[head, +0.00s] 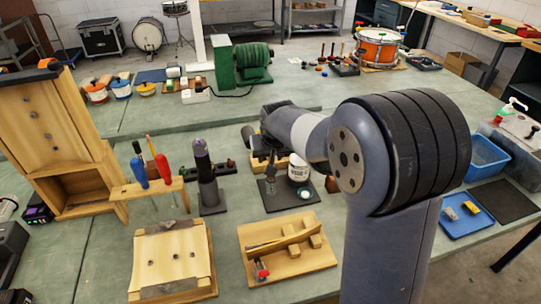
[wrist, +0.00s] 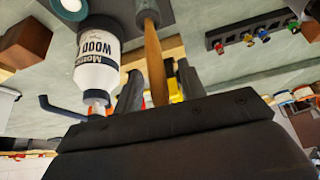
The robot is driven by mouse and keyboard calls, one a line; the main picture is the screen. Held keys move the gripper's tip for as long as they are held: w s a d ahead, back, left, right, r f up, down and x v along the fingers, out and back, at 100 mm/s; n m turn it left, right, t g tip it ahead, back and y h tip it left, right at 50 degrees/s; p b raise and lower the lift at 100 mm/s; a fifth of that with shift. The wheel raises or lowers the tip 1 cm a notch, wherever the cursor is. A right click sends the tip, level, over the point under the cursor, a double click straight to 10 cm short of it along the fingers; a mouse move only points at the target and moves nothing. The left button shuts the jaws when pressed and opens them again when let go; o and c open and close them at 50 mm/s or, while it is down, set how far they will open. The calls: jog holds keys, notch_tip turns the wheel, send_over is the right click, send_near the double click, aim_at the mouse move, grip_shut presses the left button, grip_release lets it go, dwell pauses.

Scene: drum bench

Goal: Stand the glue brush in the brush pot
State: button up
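In the wrist view, a brush-like tool with a wooden handle (wrist: 154,70) and a wider grey end (wrist: 147,12) reaches between the two fingers of my gripper (wrist: 158,75). The fingers stand apart, with a visible gap on the right of the handle. The grey end is over or on a dark mat (head: 283,203); whether it is a brush head or a small pot is unclear. In the head view, my gripper (head: 268,158) is above this small grey object (head: 270,186). A teal ring-shaped item (head: 305,192) lies on the mat; I cannot tell whether it is the pot.
A white wood-glue bottle (head: 298,170) stands close beside my gripper; it also shows in the wrist view (wrist: 95,65). In front are a wooden jig (head: 290,262) and a wooden block (head: 172,258). A screwdriver rack (head: 150,188) stands left. Bench between them is partly clear.

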jog(key=shift+r, duration=0.1)
jog(key=v, duration=1)
jog(key=shift+s+r, duration=0.2)
jog(key=shift+r, duration=0.05)
jog(key=x, duration=1.1)
jog(key=shift+r, duration=0.1)
jog(key=shift+r+p, duration=0.45)
jog(key=shift+r, duration=0.1)
